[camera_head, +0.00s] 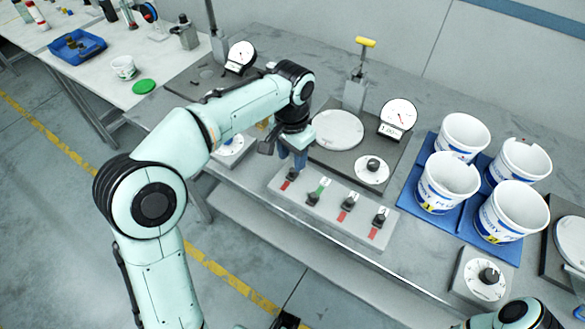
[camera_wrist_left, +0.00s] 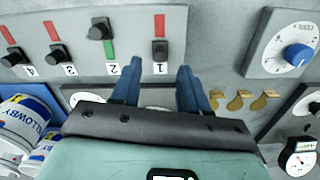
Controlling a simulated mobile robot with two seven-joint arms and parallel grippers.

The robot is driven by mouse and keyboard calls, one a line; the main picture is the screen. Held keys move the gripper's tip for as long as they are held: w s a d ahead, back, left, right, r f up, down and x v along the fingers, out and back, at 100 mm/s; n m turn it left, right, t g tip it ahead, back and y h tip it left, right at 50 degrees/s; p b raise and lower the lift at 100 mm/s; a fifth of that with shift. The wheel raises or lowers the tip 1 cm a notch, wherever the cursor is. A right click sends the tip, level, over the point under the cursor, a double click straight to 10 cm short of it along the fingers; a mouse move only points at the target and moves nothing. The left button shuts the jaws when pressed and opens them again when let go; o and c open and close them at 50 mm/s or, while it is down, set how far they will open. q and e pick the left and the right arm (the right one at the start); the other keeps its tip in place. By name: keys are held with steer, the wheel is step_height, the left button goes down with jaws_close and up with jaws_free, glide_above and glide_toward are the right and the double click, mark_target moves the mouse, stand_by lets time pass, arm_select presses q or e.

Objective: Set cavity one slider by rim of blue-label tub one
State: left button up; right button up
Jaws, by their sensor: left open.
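The grey panel (camera_head: 330,208) carries numbered sliders with dark knobs. In the left wrist view, the cavity one slider (camera_wrist_left: 160,47) sits at the label end of its slot, with a red strip beyond it. Slider two (camera_wrist_left: 100,30) stands away from its label, with green showing. Sliders three (camera_wrist_left: 58,53) and four (camera_wrist_left: 14,57) sit near their labels. My left gripper (camera_wrist_left: 158,78) is open and empty, its blue fingers on either side of label 1, short of the knob. My right gripper is out of view.
Other white tubs, including one marked 2 (camera_head: 508,212), stand beside tub one on a blue mat (camera_head: 413,203). A round plate (camera_head: 338,130) and a dial gauge (camera_head: 398,115) stand behind the panel. A dial box (camera_head: 482,278) is at right.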

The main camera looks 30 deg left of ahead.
mark_target(292, 170)
arm_select(q)
steer(key=shift+w+f+b, duration=0.1)
steer(key=shift+f+b, duration=0.2)
steer(key=shift+f, duration=2.1)
jaws_close()
